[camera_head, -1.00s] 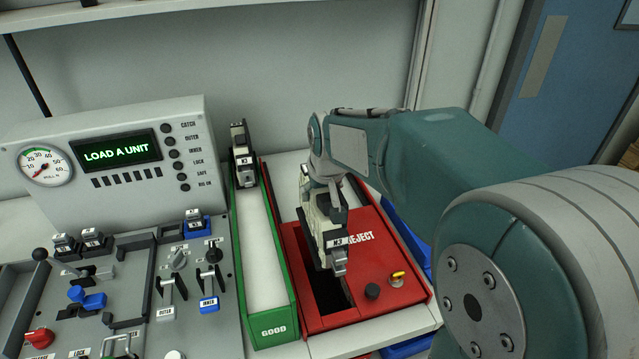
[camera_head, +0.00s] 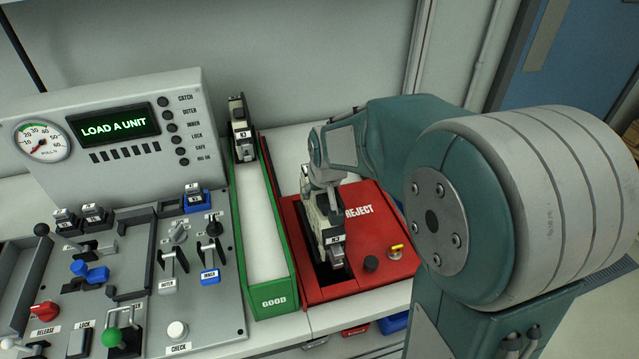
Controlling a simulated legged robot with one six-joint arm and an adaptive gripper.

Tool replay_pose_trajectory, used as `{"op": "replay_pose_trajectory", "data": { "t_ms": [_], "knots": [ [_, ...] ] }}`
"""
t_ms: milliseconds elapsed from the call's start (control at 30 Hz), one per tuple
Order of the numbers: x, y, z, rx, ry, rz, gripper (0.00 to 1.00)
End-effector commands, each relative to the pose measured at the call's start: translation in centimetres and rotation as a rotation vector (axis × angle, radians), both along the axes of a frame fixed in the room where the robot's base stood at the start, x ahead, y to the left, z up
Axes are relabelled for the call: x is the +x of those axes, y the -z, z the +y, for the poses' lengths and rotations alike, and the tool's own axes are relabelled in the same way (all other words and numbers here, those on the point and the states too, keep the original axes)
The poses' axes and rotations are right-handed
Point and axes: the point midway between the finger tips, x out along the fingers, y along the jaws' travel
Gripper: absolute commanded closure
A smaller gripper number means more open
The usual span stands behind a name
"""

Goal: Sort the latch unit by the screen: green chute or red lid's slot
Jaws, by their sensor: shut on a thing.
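My gripper (camera_head: 322,190) points down over the red reject box and is shut on a dark and light grey latch unit (camera_head: 332,247). The unit stands upright at the dark slot (camera_head: 326,272) in the red lid (camera_head: 372,222), its lower end at or in the opening; how deep I cannot tell. The green chute (camera_head: 275,302), marked GOOD, runs just left of the red lid. Another latch unit (camera_head: 241,130) stands at its far end. The screen (camera_head: 113,126) reads LOAD A UNIT in green.
Left of the chute is a grey test panel (camera_head: 215,315) with levers, knobs and several small labelled units. A black knob (camera_head: 371,263) and a yellow-topped switch (camera_head: 396,250) stand on the red lid's front right.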

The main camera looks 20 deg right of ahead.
Motion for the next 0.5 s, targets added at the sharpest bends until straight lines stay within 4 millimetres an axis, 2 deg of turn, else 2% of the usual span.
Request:
{"op": "replay_pose_trajectory", "data": {
  "t_ms": [500],
  "knots": [
    [0.0,4.0,0.0,0.000,0.000,0.002,0.89]
  ]
}}
